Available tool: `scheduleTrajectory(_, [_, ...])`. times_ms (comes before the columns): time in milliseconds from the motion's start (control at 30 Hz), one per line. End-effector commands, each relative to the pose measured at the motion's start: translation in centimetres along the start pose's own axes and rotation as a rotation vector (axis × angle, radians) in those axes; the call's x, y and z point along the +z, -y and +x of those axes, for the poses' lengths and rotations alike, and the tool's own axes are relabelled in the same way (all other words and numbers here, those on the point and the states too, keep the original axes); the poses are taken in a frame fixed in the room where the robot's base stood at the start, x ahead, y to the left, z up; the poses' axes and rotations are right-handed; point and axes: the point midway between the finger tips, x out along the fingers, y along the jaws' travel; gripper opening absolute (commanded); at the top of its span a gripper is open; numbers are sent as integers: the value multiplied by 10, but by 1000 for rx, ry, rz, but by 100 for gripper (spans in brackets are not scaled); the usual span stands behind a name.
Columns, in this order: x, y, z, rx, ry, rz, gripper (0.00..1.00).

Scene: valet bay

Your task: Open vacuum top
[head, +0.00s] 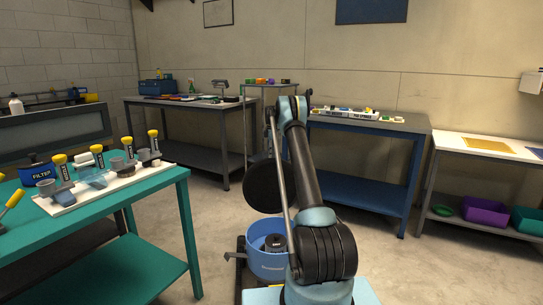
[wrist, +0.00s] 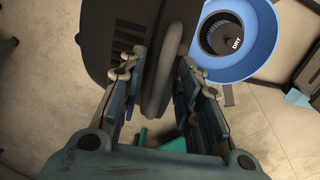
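The vacuum's blue drum (head: 267,252) stands on the floor beside my arm. Its mouth is uncovered, and a dark ribbed filter marked "DRY" (wrist: 224,36) shows inside the blue rim (wrist: 262,62). The vacuum top, a black disc (head: 263,187), stands steeply tilted up above the drum. In the wrist view the dark top (wrist: 120,42) fills the upper middle, with a rounded grey rim or handle (wrist: 163,72) edge-on. My gripper (wrist: 166,78) has its fingers apart on either side of this piece. Gaps seem to show beside it; firm contact is not visible.
A teal table (head: 130,205) at left holds a white tray of yellow-capped tools and cups. A blue bench (head: 365,190) stands behind my arm, and a grey workbench (head: 185,105) at the back left. Open concrete floor lies between.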

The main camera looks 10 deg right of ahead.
Motion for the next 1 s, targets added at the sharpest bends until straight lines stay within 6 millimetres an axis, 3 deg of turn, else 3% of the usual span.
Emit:
scheduleTrajectory(333, [-2,0,-14,0,-2,-1,31])
scheduleTrajectory(700, [-2,-1,-82,0,-1,-2,31])
scheduleTrajectory(1000, [-1,-1,-115,-1,0,-1,31])
